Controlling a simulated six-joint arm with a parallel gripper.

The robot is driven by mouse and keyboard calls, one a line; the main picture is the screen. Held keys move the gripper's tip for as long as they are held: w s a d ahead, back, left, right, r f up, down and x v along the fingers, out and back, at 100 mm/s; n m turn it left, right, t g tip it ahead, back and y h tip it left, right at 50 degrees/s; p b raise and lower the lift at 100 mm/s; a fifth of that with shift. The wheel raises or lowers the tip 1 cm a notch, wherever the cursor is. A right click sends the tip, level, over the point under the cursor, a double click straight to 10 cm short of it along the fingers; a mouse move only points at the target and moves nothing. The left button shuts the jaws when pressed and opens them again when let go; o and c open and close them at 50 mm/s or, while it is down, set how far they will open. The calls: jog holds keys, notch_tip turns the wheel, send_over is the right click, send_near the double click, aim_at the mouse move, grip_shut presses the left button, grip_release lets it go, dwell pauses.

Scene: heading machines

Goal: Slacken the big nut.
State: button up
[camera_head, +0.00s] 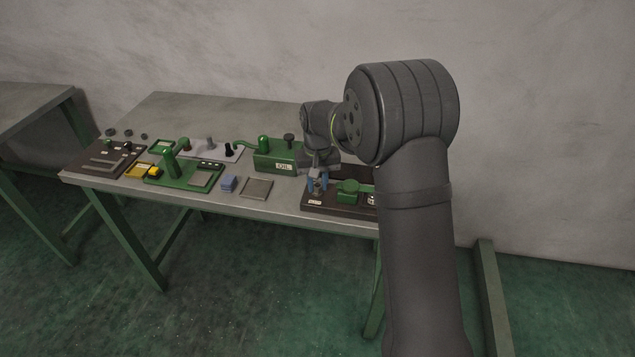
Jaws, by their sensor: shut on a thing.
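A green block (348,187) sits on the same plate, just right of the fingers. My arm hides the plate's right end.
A green box with a white label (278,158) stands behind and left of my gripper. Green fixtures (184,176) and a dark board (106,160) fill the table's left.

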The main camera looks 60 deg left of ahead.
aim_at(318, 185)
jog(key=n, duration=1.3)
jog(key=shift+n, duration=0.4)
dwell(0.3)
jog(key=o, duration=1)
notch_tip(318, 185, up, 18)
jog(key=shift+f, duration=0.25)
jog(key=shift+f, duration=0.1)
notch_tip(318, 185, down, 17)
jog(key=shift+f, duration=0.15)
dwell(0.5)
